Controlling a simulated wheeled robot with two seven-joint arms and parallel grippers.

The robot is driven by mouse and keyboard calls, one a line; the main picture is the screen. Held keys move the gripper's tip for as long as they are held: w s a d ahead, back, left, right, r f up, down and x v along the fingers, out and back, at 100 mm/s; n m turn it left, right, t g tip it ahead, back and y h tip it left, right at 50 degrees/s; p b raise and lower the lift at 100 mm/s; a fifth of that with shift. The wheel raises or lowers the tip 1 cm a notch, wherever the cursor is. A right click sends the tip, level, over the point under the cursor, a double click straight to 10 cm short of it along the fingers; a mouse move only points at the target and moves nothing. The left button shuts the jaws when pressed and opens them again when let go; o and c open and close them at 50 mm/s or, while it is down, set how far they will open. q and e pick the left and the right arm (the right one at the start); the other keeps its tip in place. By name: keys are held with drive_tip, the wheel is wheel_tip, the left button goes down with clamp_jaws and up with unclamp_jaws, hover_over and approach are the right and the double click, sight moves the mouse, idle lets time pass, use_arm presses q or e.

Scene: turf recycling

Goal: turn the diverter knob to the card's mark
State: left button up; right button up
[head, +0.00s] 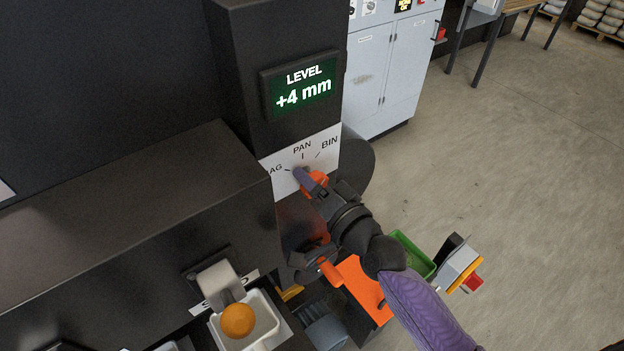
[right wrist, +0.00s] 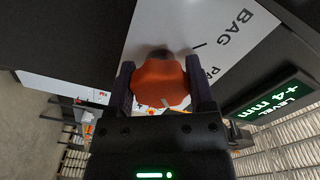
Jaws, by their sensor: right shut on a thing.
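The diverter knob (head: 318,181) is orange with a lobed edge. It sits in front of a white plate (head: 328,156) marked BAG, PAN and BIN, on the dark column. My right gripper (head: 311,184) is shut on the knob, one finger on each side. In the right wrist view the knob (right wrist: 160,84) fills the space between the fingers and carries a short pale line. The BAG and PAN marks show beside it; I cannot tell which mark the knob points to. I cannot make out the card. My left gripper is not in view.
A display (head: 302,88) above the plate reads LEVEL +4 mm. A dark housing (head: 120,215) fills the left. A green tray (head: 424,263) lies beyond my right arm. Open floor is at right.

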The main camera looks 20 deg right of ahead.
drive_tip(key=shift+m, duration=0.5)
drive_tip(key=o, duration=1.2)
drive_tip(key=b+v, duration=0.1)
drive_tip(key=v, duration=0.9)
drive_tip(key=shift+r+b, duration=0.1)
drive_tip(key=shift+b, duration=0.25)
